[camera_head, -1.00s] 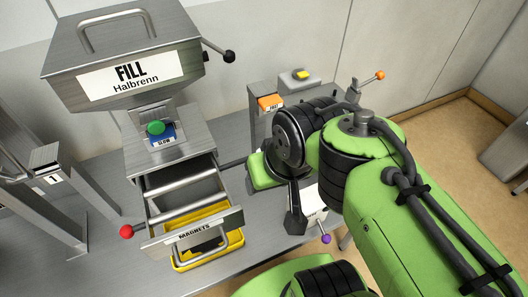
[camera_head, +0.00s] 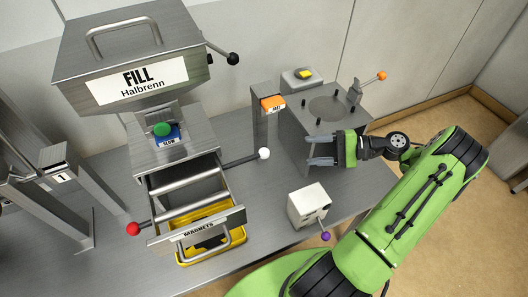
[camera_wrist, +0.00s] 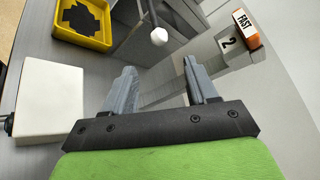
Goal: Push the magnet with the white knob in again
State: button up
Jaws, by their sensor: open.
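The white knob (camera_head: 264,153) sits on the end of a dark rod that sticks out to the right from the hopper's drawer housing. It also shows in the wrist view (camera_wrist: 159,36), ahead of the fingers. The magnet drawer (camera_head: 200,229), labelled MAGNETS, stands open below the hopper, with bare metal bars (camera_head: 183,180) across it. My gripper (camera_head: 320,150) is open and empty, to the right of the white knob and apart from it. Its two fingers (camera_wrist: 162,88) point toward the knob side in the wrist view. How far the rod reaches inside is hidden.
A yellow tray (camera_head: 212,257) lies under the drawer. A white box with a purple knob (camera_head: 308,204) stands front right. A grey box with a round opening (camera_head: 326,108) stands behind my gripper. An orange FAST post (camera_head: 272,103) rises behind the knob. A red knob (camera_head: 134,229) sticks out left.

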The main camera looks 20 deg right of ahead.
aim_at(264, 153)
jog(key=b+x, duration=0.1)
jog(key=x, duration=1.3)
jog(key=shift+w+a+f, duration=0.25)
jog(key=shift+a, duration=0.05)
grip_shut()
